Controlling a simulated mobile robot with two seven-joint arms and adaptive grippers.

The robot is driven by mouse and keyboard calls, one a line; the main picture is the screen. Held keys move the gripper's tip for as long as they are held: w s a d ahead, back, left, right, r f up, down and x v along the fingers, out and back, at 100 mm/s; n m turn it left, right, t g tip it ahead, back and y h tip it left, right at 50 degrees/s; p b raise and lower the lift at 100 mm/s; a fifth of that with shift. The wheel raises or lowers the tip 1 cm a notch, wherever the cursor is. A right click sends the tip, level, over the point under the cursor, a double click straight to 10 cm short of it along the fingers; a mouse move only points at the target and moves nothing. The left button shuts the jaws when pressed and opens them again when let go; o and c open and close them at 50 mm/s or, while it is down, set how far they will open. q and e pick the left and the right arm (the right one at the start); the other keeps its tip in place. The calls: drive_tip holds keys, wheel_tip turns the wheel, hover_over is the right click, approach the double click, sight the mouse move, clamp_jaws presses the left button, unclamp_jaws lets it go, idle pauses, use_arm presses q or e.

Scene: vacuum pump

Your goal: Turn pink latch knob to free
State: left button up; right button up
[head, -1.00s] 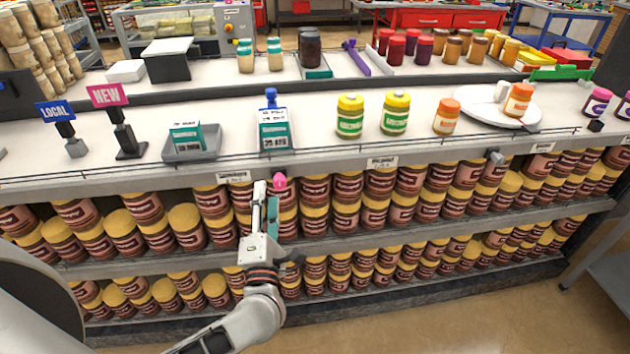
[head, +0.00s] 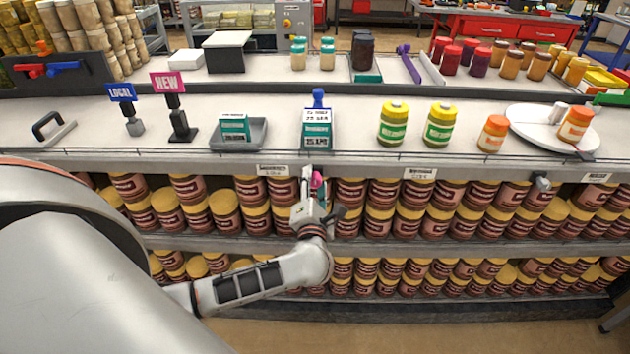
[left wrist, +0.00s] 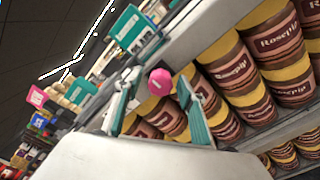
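The pink latch knob (head: 317,181) is at the front edge of the counter, just below the rail. It also shows in the left wrist view (left wrist: 160,82), close up and between the fingers. My left gripper (head: 318,196) is at the knob and hides part of the area below it. In the left wrist view its two teal-padded fingers (left wrist: 158,104) are spread, one on each side of the knob, with gaps showing. I cannot tell how deep the knob sits between them. My right gripper is not in view.
Shelves below hold many brown jars (head: 380,220) close behind the gripper. On the counter (head: 350,160) above stand a teal card holder (head: 317,128), a grey tray (head: 240,135), yellow-lidded jars (head: 393,124) and sign stands (head: 179,122). A thin rail runs along the counter's front edge.

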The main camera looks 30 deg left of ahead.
use_arm(q)
drive_tip(key=shift+w+a, duration=0.1)
drive_tip(key=shift+w, duration=0.05)
drive_tip(key=shift+c, duration=0.5)
drive_tip(key=c, duration=1)
drive_tip(key=shift+c, duration=0.2)
